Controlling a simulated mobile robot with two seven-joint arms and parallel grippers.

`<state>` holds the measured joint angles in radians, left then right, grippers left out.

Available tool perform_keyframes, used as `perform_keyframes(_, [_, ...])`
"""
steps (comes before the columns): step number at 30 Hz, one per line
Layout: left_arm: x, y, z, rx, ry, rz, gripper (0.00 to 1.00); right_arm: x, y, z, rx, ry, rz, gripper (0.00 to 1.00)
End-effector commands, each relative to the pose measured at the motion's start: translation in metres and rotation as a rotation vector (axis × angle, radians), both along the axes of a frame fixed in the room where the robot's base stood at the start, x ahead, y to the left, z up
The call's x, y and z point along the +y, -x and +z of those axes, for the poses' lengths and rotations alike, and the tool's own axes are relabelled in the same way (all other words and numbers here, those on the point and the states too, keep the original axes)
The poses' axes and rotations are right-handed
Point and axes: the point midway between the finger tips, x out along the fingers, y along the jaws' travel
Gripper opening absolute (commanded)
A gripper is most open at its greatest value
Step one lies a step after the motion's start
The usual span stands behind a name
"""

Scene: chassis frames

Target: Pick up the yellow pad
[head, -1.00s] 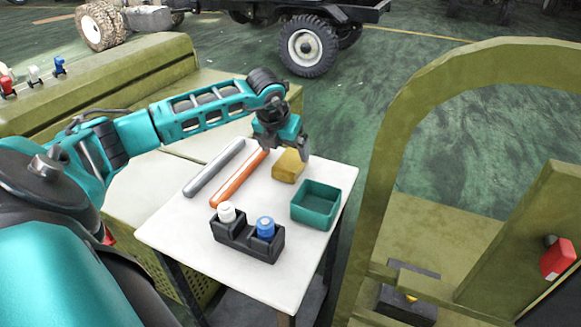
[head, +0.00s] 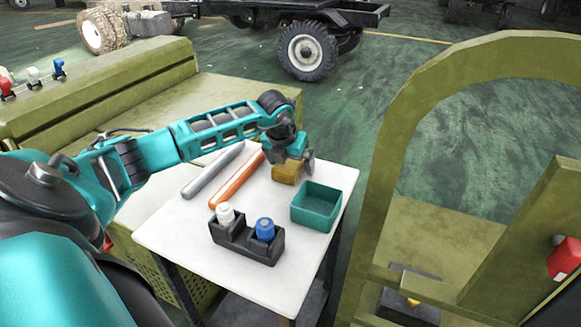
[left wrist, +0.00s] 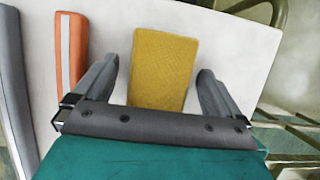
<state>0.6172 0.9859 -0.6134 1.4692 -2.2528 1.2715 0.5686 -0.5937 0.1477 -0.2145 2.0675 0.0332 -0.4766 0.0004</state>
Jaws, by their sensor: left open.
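The yellow pad (head: 286,173) lies on the white table near its far edge, partly hidden by my left gripper in the head view. It also shows in the left wrist view (left wrist: 162,68), where it sits between the two fingers with a gap on each side. My left gripper (head: 292,165) is open over the pad; its fingers also show in the left wrist view (left wrist: 160,84). I cannot tell how high the fingertips are above the table. My right gripper is not in view.
On the white table (head: 180,232), an orange bar (head: 237,180) and a grey bar (head: 213,170) lie left of the pad. A green open bin (head: 316,206) is close on its right. A black holder (head: 246,243) with a white-capped and a blue-capped bottle stands nearer.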

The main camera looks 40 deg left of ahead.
Motion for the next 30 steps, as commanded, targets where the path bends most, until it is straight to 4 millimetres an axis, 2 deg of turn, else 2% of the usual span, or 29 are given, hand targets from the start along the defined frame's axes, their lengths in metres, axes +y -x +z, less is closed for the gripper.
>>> perform_keyframes(16, [0.0003,0.0,-0.0039,0.0,0.0,0.001,0.98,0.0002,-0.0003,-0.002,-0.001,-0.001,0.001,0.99])
perform_keyframes(30, [0.0003,0.0001,-0.0039,0.0,0.0,0.0,0.53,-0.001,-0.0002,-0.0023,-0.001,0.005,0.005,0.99])
